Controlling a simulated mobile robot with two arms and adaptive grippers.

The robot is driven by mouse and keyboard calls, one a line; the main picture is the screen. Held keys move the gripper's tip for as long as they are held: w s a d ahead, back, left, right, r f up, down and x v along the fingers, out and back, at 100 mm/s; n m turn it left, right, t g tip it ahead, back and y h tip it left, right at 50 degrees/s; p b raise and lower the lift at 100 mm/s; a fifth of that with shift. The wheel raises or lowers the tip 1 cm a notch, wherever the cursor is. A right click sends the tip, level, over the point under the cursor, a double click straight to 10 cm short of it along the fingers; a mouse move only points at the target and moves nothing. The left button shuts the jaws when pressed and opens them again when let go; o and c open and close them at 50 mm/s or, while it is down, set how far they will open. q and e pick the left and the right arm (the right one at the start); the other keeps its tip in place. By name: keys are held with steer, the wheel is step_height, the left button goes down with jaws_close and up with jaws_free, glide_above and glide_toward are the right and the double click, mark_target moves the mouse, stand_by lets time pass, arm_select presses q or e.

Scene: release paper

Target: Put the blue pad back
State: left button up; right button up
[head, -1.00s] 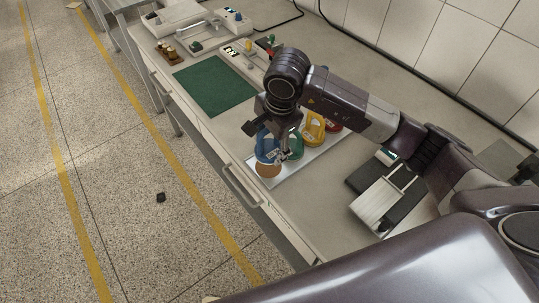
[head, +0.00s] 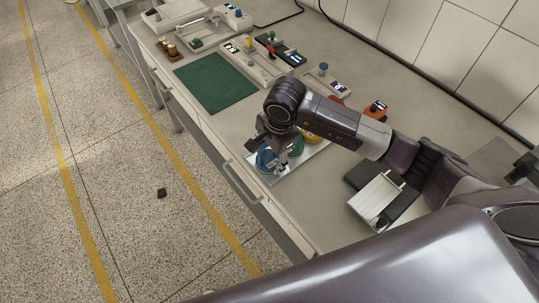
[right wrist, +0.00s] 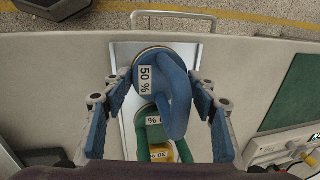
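The blue pad (right wrist: 148,72) has a looped handle and a "50 %" label, and sits at one end of the white tray (right wrist: 122,58). In the head view the blue pad (head: 265,158) is partly hidden by my gripper. My right gripper (right wrist: 158,125) is over the pad, with one finger on each side and visible gaps to the handle, so it is open. It also shows in the head view (head: 280,163). My left gripper is not in view.
A green pad (right wrist: 138,125) and a yellow pad (right wrist: 160,153) stand in line on the tray. A green mat (head: 215,83) and several control boxes lie farther back. A dark block with a metal plate (head: 378,198) stands to the right.

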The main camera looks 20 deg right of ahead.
steer(key=o, duration=0.4)
steer(key=shift+r, duration=0.45)
steer(key=r+b, duration=0.1)
steer(key=r, duration=0.2)
steer(key=s+r+b, duration=0.1)
steer(key=r, duration=0.3)
steer(key=s+r+b, duration=0.1)
steer(key=r, duration=0.3)
steer(key=shift+s+d, duration=0.15)
steer(key=shift+d, duration=0.25)
